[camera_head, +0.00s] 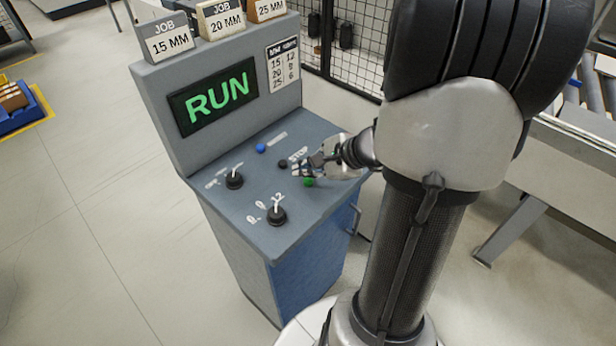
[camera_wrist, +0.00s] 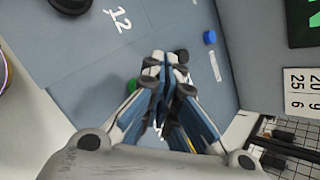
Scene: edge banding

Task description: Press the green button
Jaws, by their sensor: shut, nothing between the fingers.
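The green button (camera_head: 308,182) sits on the sloped top of the grey control console (camera_head: 235,215), right of the middle. My gripper (camera_head: 300,171) is shut and empty, with its tips over the panel just above the green button in the head view. In the wrist view the green button (camera_wrist: 132,86) shows beside my shut fingers (camera_wrist: 166,62), partly hidden by them. I cannot tell whether the fingertips touch the panel.
A blue button (camera_head: 260,148) and a black button (camera_head: 283,164) are near the gripper. Two black knobs (camera_head: 234,180) (camera_head: 277,215) are to the left and front. The upright screen (camera_head: 212,95) reads RUN. Job signs (camera_head: 221,20) stand on top. A mesh fence (camera_head: 350,62) is behind.

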